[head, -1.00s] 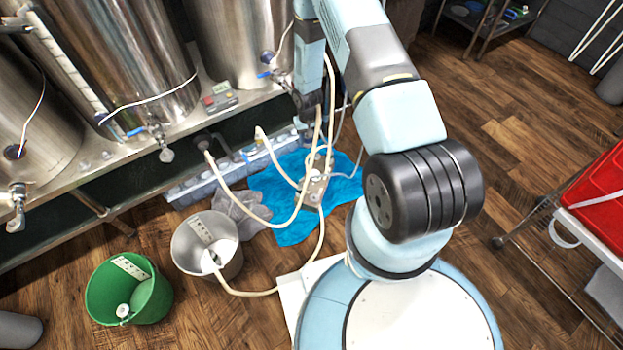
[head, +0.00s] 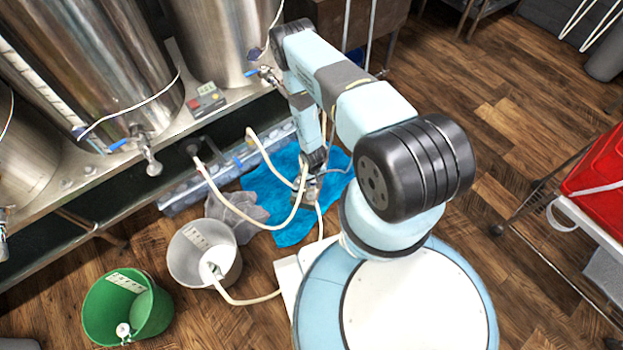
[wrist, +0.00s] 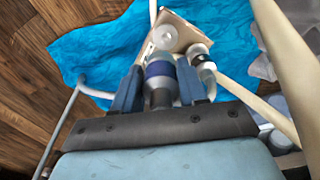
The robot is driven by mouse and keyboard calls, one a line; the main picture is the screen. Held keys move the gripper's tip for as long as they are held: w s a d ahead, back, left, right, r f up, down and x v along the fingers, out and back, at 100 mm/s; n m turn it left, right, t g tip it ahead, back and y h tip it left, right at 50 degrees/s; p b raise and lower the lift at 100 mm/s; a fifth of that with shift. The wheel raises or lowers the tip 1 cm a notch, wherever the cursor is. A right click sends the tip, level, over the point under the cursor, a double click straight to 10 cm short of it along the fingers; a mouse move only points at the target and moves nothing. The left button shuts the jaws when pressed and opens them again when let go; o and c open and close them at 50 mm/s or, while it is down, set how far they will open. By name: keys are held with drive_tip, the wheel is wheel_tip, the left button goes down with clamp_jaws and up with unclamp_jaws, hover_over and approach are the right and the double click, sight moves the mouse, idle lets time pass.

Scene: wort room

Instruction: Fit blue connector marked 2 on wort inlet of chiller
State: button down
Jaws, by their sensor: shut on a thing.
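My gripper (wrist: 160,92) is shut on the connector (wrist: 160,70), a grey cylinder with a blue band, held between two blue fingers. No number on it can be read. The chiller (wrist: 180,33) is a small beige block with pale round fittings, just beyond the connector in the wrist view. The connector's far end lies close to a round fitting (wrist: 163,37); I cannot tell whether they touch or are joined. A second fitting (wrist: 201,54) with a dark band sits to the right. In the head view my gripper (head: 313,170) is low over the chiller, mostly hiding it.
Cream hoses (head: 230,205) loop around the chiller. A blue cloth (head: 285,228) lies beneath it. A grey bucket (head: 181,262) and a green bucket (head: 98,313) stand at the lower left. Steel tanks (head: 95,65) line the left. Wooden floor at right is open before the red crate (head: 597,172).

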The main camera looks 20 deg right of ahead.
sight(312, 188)
drive_tip(key=shift+a+f, duration=0.25)
drive_tip(key=shift+f, duration=0.25)
drive_tip(key=shift+a+f, duration=0.2)
drive_tip(key=shift+f, duration=2.35)
drive_tip(key=shift+s, duration=0.3)
drive_tip(key=shift+f, duration=1.25)
drive_tip(key=c, duration=0.5)
unclamp_jaws()
drive_tip(key=shift+c, duration=0.2)
wheel_tip(312, 188, up, 14)
drive_tip(key=shift+f, duration=0.15)
